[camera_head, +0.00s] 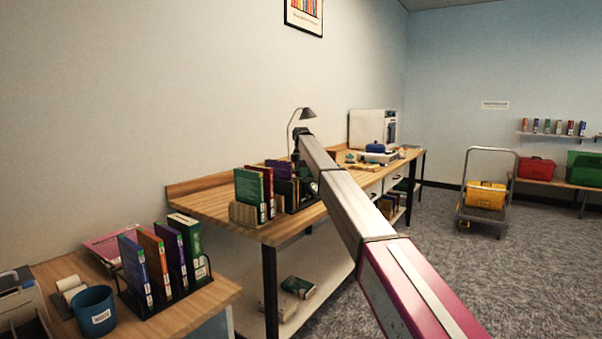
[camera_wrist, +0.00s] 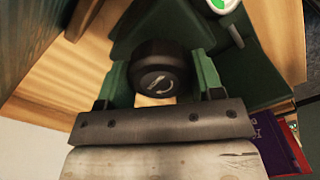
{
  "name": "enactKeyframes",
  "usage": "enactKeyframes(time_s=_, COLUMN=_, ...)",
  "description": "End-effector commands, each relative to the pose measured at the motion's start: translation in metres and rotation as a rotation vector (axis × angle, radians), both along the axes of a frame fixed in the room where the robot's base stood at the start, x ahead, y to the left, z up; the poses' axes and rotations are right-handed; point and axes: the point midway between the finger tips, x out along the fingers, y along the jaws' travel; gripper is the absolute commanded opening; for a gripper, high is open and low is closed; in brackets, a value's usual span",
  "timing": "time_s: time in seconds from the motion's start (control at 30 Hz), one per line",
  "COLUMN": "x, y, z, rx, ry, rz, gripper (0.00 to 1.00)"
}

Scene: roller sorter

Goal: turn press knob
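In the wrist view, the press knob (camera_wrist: 157,78) is a round black knob with a white curved-arrow mark on its face. It sits on a dark green press body (camera_wrist: 150,22). My gripper (camera_wrist: 159,74) has its two green fingers on either side of the knob, left and right, very close to it. I cannot tell whether both fingers touch or press it. In the head view, my arm reaches across the wooden workbench (camera_head: 222,201) to a spot below the desk lamp. My gripper and the knob cannot be made out clearly there.
A white-and-green round part (camera_wrist: 222,4) is near the knob. Purple and red books (camera_wrist: 272,140) are close at the right of the wrist view. The desk lamp (camera_head: 299,116) stands behind my arm. Binders (camera_head: 254,192) stand on the bench.

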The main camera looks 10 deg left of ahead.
Motion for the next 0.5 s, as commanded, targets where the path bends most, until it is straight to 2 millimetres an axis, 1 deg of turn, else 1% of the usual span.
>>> enactKeyframes(time_s=0.3, x=0.0001, y=0.0001, z=0.0004, rx=0.001, ry=-0.001, rz=-0.011, gripper=0.37)
enactKeyframes(time_s=0.5, x=0.0002, y=0.0001, z=0.0005, rx=0.001, ry=-0.001, rz=-0.077, gripper=0.37)
